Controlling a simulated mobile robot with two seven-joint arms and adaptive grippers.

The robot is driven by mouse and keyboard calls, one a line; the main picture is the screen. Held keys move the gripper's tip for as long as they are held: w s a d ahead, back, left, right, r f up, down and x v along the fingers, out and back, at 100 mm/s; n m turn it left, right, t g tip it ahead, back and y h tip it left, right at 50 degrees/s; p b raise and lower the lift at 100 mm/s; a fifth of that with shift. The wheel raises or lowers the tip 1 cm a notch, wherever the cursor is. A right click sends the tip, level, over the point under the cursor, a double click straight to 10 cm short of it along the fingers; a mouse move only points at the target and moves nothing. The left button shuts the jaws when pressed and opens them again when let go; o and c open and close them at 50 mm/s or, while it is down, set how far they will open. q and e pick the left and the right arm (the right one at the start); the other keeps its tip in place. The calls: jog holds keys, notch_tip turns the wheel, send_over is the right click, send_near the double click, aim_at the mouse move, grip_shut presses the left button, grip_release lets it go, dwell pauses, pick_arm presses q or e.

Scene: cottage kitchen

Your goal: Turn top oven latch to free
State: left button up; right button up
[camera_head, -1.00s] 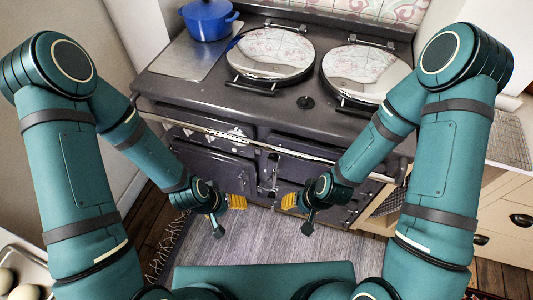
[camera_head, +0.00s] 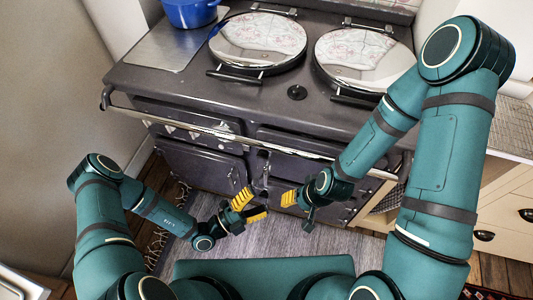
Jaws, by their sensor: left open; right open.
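The dark grey range oven (camera_head: 205,95) stands ahead, with a left front door (camera_head: 200,165) and a right upper door (camera_head: 300,145) below a chrome rail. Small latch hardware (camera_head: 263,160) shows on the strip between the doors; its turned position is too small to tell. My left gripper (camera_head: 256,204) is open and empty, its yellow fingers spread, in front of and below this hardware in the picture. My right gripper (camera_head: 288,198) is open, to the right of the left one, in front of the lower oven. I cannot see either touching the oven.
The chrome rail (camera_head: 220,132) runs across the oven front above both grippers. Two round lids (camera_head: 258,40) and a blue pot (camera_head: 190,12) are on top. A grey rug (camera_head: 290,240) covers the floor. Cream drawers (camera_head: 500,205) stand at the right.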

aim_at(263, 155)
pick_arm(q)
jog(key=w+a+f+n+t+y, duration=0.45)
jog(key=n+t+y, duration=0.3)
jog(key=n, duration=0.35)
jog(key=shift+t+h, duration=0.35)
jog(key=x, duration=0.4)
jog(key=b+x, duration=0.1)
jog(key=x, duration=0.9)
jog(key=shift+w+a+r, duration=0.2)
jog(key=shift+w+r, duration=0.1)
jog(key=shift+r, duration=0.15)
grip_shut()
